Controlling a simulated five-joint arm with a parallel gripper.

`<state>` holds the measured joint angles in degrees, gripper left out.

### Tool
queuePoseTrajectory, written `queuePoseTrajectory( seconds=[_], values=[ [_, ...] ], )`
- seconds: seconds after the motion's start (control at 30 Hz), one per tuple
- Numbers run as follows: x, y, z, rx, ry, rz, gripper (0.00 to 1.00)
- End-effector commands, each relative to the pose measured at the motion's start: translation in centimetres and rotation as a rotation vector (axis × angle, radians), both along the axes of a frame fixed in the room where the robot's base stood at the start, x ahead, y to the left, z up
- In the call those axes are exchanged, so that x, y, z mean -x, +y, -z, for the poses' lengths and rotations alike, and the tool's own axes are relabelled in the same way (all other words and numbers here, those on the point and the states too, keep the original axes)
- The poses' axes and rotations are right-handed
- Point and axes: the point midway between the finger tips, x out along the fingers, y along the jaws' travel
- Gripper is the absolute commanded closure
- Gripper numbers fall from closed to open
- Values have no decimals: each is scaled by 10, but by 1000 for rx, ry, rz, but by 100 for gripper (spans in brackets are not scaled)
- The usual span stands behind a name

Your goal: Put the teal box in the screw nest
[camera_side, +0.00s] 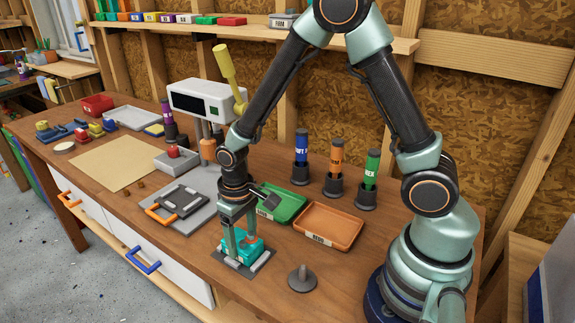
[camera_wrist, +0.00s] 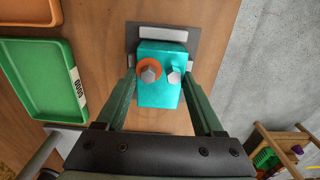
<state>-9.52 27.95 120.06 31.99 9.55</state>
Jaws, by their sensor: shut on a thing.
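The teal box (camera_side: 237,250) is between the two fingers of my gripper (camera_side: 240,240), which is shut on it. In the wrist view the box (camera_wrist: 160,92) shows an orange ring with a grey hex head and a second grey knob on top. A dark grey plate with pale strips (camera_side: 262,263), which looks like the screw nest, lies beneath the box near the table's front edge. Its far end and one pale strip (camera_wrist: 163,33) show beyond the box in the wrist view. I cannot tell whether the box touches the plate. The box hides the plate's middle.
A green tray (camera_side: 284,208) and an orange tray (camera_side: 328,226) lie to the right, behind the box. A grey knobbed disc (camera_side: 302,279) stands right of the plate. A grey press base (camera_side: 190,212) with an orange-handled plate is to the left. Three bottles stand in dark holders behind.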

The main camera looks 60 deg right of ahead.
Motion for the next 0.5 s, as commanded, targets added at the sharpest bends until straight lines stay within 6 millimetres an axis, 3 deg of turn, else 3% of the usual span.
queuePoseTrajectory(
  seconds=[0.4, 0.43, 0.5],
  values=[
    [0, 0, 5, 0, 0, 0, 95],
    [0, 0, 5, 0, 0, 0, 19],
    [0, 0, 5, 0, 0, 0, 1]
  ],
)
